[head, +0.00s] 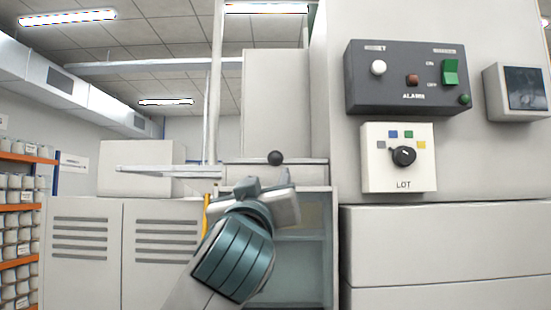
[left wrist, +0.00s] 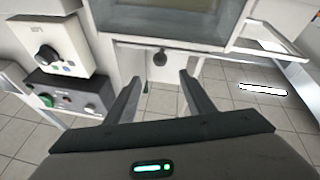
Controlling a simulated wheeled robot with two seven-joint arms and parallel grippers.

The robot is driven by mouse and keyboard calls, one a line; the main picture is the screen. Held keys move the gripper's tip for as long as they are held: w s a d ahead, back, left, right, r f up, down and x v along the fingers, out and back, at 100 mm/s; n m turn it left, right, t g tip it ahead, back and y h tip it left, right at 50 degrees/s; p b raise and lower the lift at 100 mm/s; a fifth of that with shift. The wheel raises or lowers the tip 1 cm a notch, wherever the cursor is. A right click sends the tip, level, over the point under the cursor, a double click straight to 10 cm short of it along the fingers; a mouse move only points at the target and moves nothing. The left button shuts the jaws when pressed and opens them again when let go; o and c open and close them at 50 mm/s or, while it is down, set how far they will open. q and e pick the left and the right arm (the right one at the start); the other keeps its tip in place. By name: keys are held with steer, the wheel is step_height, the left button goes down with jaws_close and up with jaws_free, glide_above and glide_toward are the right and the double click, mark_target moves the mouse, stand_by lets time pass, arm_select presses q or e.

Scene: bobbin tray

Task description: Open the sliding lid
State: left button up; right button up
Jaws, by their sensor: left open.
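A dark round knob (head: 275,158) stands at the pale flat panel (head: 313,173) above the glass-fronted cabinet; this panel looks like the lid, but I cannot tell where its edges run. My left gripper (head: 268,182) is open and empty, just below the knob in the head view. In the left wrist view, the knob (left wrist: 160,59) shows beyond the fingertips of the left gripper (left wrist: 160,77), roughly centred between them and apart from both. The gripper and arm hide part of the panel and cabinet front. My right gripper is not in view.
Right of the lid stands a pale machine wall with a dark switch box (head: 408,78) and a white LOT dial box (head: 398,158). A thin upright post (head: 214,90) and a horizontal rail (head: 160,169) are left of the knob. Vented cabinets (head: 83,250) stand further left.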

mark_target(274, 159)
arm_select(q)
steer(key=p+x, duration=0.9)
steer(key=x, duration=0.6)
steer(key=shift+w+r, duration=0.15)
steer(key=shift+r, duration=0.15)
steer(key=shift+w+r+p, duration=0.1)
steer(key=shift+w+p, duration=0.25)
steer(key=shift+w, duration=0.2)
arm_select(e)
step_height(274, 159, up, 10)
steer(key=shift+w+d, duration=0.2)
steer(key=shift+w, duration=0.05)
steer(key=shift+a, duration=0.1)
arm_select(q)
jaws_close()
